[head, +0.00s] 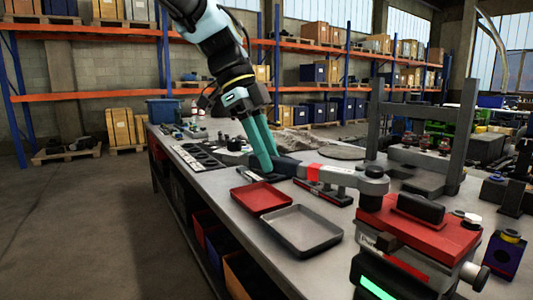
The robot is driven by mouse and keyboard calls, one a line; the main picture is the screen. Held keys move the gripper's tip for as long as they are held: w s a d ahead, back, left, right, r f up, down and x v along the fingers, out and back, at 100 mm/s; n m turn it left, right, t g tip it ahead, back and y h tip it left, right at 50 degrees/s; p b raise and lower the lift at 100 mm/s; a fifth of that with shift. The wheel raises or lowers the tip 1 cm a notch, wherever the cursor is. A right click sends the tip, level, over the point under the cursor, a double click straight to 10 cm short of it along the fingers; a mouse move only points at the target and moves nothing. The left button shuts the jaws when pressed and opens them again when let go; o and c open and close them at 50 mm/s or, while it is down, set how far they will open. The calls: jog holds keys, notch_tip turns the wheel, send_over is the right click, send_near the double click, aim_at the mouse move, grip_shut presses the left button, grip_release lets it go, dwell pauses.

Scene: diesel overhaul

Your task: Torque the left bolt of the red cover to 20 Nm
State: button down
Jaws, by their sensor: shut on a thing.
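The red cover (432,236) lies on a machine block at the lower right, with a dark raised part on top. A torque wrench (342,177) with a dark handle, red band and grey shaft reaches level from my gripper to the cover's left end. Its round head (373,182) is above the left bolt, with a socket below it. The left bolt is hidden under the socket, so I cannot tell how fully it is seated. A silver right bolt (472,219) shows on the cover's other end. My gripper (268,167), with teal fingers, is shut on the wrench handle.
A red tray (262,197) and a grey tray (301,230) lie at the bench's front edge, below the wrench. A grey press-like frame (463,135) stands behind the cover. A green-lit strip (377,288) shows on the block's front. Open floor lies left.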

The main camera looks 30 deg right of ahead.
jog(key=shift+w+d+r, duration=0.1)
jog(key=shift+w+d, duration=0.05)
jog(key=shift+d, duration=0.2)
jog(key=shift+w+d+m+p, duration=0.15)
jog(key=shift+d+m+p, duration=0.15)
jog(key=shift+d, duration=0.15)
dwell(0.4)
jog(key=shift+w+d+m+p, duration=0.15)
jog(key=shift+d+m+p, duration=0.1)
jog(key=shift+m+p, duration=0.05)
jog(key=shift+d, duration=0.2)
jog(key=shift+w+d+m+y+p, duration=0.15)
jog(key=shift+d+m+y+p, duration=0.1)
jog(key=shift+m+y+p, duration=0.1)
jog(key=shift+d, duration=0.1)
jog(key=shift+w+d+m+p, duration=0.1)
jog(key=shift+d+m+p, duration=0.15)
jog(key=shift+d+p, duration=0.15)
